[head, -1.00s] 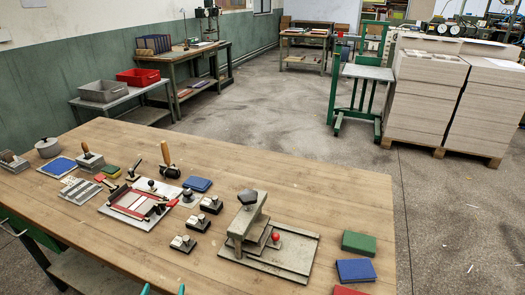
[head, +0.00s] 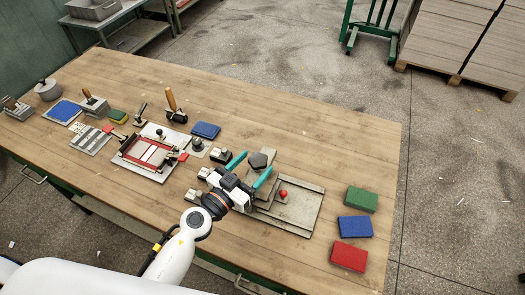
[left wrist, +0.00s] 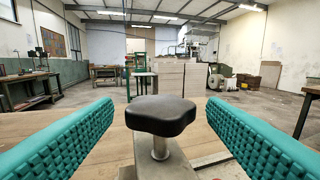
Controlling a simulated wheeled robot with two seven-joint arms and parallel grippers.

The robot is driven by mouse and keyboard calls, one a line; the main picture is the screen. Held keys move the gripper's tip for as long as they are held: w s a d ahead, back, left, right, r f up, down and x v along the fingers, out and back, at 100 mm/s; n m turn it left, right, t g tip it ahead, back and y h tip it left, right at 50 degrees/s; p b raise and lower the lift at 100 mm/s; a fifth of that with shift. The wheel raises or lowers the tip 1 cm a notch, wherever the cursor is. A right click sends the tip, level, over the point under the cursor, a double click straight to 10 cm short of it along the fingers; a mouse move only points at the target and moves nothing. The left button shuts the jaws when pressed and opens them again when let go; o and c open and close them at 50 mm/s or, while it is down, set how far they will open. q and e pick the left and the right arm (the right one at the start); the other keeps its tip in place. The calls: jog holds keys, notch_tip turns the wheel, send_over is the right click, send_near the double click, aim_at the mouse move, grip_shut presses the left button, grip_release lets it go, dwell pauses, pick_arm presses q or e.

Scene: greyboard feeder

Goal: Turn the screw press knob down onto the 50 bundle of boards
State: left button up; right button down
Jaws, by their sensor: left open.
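The screw press (head: 297,207) stands on the wooden table, with a flat grey base and a red ball (head: 283,194). Its dark, lobed knob (head: 258,160) tops a metal stem. In the left wrist view the knob (left wrist: 160,115) sits upright between the teal fingers, with gaps on both sides. My left gripper (head: 250,168) is open at the press, its fingers either side of the knob. The gripper and arm hide part of the press frame. I cannot clearly tell the bundle of boards from the grey press parts. My right gripper is not in view.
Green (head: 362,199), blue (head: 355,227) and red (head: 349,256) blocks lie right of the press. A red-framed fixture (head: 150,153), a blue pad (head: 206,130) and several small stamps lie to the left. The table behind the press is clear.

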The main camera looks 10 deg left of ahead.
aim_at(264, 155)
pick_arm(q)
jog(key=shift+x, duration=2.1)
jog(key=shift+c, duration=0.4)
jog(key=c, duration=0.9)
